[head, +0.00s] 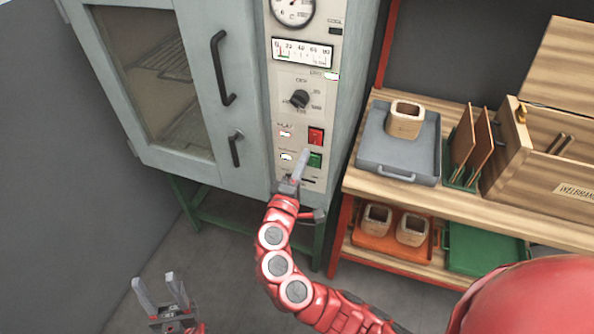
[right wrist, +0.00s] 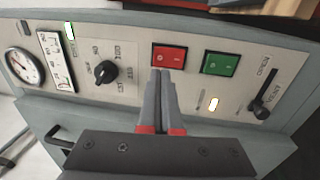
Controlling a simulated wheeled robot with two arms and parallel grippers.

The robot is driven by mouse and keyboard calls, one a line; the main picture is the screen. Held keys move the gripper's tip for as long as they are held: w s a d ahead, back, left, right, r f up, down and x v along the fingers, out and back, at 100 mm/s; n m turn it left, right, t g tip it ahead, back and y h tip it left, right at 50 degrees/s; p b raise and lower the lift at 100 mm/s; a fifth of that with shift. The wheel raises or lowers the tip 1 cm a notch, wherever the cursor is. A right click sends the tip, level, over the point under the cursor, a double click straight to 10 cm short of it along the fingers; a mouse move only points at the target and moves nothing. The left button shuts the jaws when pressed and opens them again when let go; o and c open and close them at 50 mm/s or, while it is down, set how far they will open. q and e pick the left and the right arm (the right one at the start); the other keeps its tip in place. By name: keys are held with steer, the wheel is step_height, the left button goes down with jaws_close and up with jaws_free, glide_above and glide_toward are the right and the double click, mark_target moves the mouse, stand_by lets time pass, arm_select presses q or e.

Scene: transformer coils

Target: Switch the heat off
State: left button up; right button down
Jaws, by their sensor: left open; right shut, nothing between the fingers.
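The grey-green oven's control panel (head: 294,107) carries a red switch (head: 316,136) above a green switch (head: 315,160). A black knob (head: 300,98) sits higher up. My right gripper (head: 302,155) is shut and empty, its fingertips just beside the two switches. In the right wrist view its fingertips (right wrist: 160,72) lie at the lower edge of the red switch (right wrist: 169,56); I cannot tell whether they touch it. The green switch (right wrist: 220,63) is to the right, and a slider (right wrist: 263,101) is further right. My left gripper (head: 160,290) is open and empty, low at the left.
The oven door with its window (head: 150,70) and handle (head: 220,68) is closed. To the right, a wooden shelf holds a grey tray (head: 375,150), a coil (head: 405,119) and a wooden box (head: 545,140). Below are an orange tray (head: 375,243) and a green tray (head: 480,249).

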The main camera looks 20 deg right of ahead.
mark_target(315, 135)
steer(key=p+x, duration=0.1)
steer(key=x, duration=0.4)
steer(key=shift+w+d, duration=0.15)
steer(key=shift+w, duration=0.15)
steer(key=shift+w+d+r+p, duration=0.15)
steer(key=shift+r+p, duration=0.35)
steer(key=shift+p, duration=0.45)
steer(key=shift+f+b, duration=0.3)
steer(key=shift+b, duration=0.05)
